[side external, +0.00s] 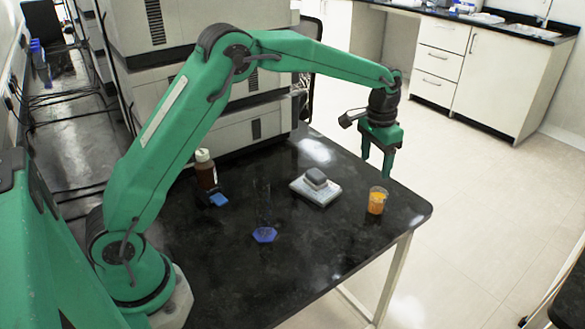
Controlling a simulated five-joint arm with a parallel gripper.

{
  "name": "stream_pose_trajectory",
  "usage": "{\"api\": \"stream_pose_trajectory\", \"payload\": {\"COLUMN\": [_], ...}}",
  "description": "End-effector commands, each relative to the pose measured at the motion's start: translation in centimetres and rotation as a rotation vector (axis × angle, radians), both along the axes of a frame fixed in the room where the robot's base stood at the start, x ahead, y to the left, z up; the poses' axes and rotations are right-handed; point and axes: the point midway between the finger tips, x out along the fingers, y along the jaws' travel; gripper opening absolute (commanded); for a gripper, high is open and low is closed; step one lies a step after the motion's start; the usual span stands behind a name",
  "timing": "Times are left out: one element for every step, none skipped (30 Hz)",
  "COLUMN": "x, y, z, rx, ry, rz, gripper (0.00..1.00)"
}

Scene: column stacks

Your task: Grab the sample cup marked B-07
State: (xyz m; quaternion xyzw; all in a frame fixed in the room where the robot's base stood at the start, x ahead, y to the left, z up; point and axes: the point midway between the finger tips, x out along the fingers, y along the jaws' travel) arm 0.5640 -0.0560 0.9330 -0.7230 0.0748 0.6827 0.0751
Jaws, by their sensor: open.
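A small clear cup with orange contents (377,203) stands upright near the right edge of the black table. It is the only cup I make out, and no B-07 marking is readable on it. My gripper (377,168) is open and empty, with its fingers pointing down. In the picture it hangs just above the cup, and a gap shows between the fingertips and the rim. From this single view I cannot tell whether the gripper is directly over the cup or behind it.
A small scale-like device (316,188) sits left of the cup. A clear cylinder with a blue hexagonal base (264,234) stands further left. A brown bottle (206,173) and a small blue item (218,199) are beyond. The black table's (330,245) front is clear.

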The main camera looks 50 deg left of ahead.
Motion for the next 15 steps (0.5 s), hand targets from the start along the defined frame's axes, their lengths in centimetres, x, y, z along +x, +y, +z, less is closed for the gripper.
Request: {"api": "stream_pose_trajectory", "payload": {"x": [0.6, 0.9, 1.3, 1.6, 1.8, 2.1, 2.2, 2.4, 2.5, 2.6, 2.6, 2.7, 2.7, 2.8, 2.8], "y": [-0.2, -0.3, -0.5, -0.6, -0.6, -0.8, -0.8, -0.9, -0.9, -1.0, -1.0, -1.0, -1.0, -1.0, -1.1], "z": [-1.2, -1.8, -2.5, -3.0, -3.5, -3.9, -4.3, -4.6, -4.9, -5.1, -5.3, -5.4, -5.5, -5.5, -5.5], "rx": [0.001, 0.002, 0.004, 0.004, 0.004, 0.005, 0.005, 0.006, 0.005, 0.006, 0.006, 0.007, 0.007, 0.007, 0.007], "ry": [0.014, 0.02, 0.028, 0.032, 0.037, 0.041, 0.046, 0.048, 0.051, 0.054, 0.055, 0.056, 0.057, 0.057, 0.057], "rz": [-0.006, -0.009, -0.012, -0.015, -0.017, -0.02, -0.022, -0.024, -0.026, -0.027, -0.027, -0.028, -0.029, -0.029, -0.029], "gripper": [0.66, 0.66, 0.66, 0.66, 0.66, 0.66, 0.66, 0.66, 0.66, 0.66, 0.66, 0.66, 0.66, 0.66, 0.66]}}
